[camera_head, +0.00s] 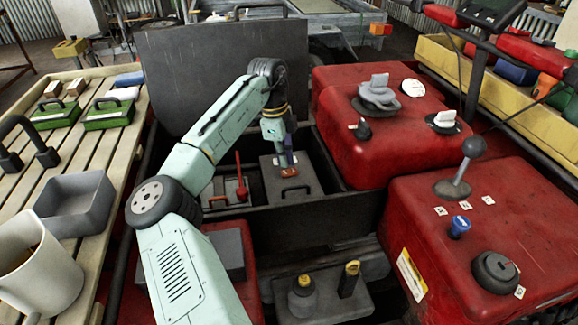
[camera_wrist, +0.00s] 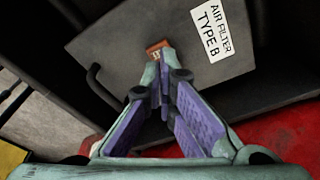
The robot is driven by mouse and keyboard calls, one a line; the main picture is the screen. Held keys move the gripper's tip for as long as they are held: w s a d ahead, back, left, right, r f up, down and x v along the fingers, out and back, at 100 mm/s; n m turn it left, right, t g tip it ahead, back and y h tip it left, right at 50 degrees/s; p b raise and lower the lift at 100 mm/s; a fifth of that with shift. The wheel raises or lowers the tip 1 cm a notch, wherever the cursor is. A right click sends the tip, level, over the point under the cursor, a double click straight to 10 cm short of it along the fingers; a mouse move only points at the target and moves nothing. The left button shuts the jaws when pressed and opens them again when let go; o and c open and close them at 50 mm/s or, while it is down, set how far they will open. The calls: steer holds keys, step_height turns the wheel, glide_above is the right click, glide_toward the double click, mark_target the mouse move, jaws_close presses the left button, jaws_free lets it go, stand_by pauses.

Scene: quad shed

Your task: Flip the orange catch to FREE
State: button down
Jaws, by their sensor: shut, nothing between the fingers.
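The orange catch (camera_head: 289,171) sits on the dark grey air filter lid (camera_head: 308,183) inside the open black bay. It also shows in the wrist view (camera_wrist: 157,46), just beyond my fingertips and partly covered by them. My gripper (camera_head: 286,158) points down at the catch, its fingertips together and empty. In the wrist view my gripper (camera_wrist: 160,62) has its tips at the near edge of the catch; I cannot tell whether they touch. Any FREE marking or the catch's setting is not readable. The lid carries a white label (camera_wrist: 212,31) reading "AIR FILTER TYPE B".
A black handle (camera_head: 297,190) stands on the lid's near side. A red lever (camera_head: 241,184) is left of the lid. The bay's walls enclose my gripper closely. Red bodywork (camera_head: 375,150) with knobs lies right, and a slatted bench (camera_head: 108,150) left.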

mark_target(284, 172)
steer(key=shift+r+p, duration=1.95)
steer(key=shift+r, duration=0.45)
steer(key=shift+f, duration=0.1)
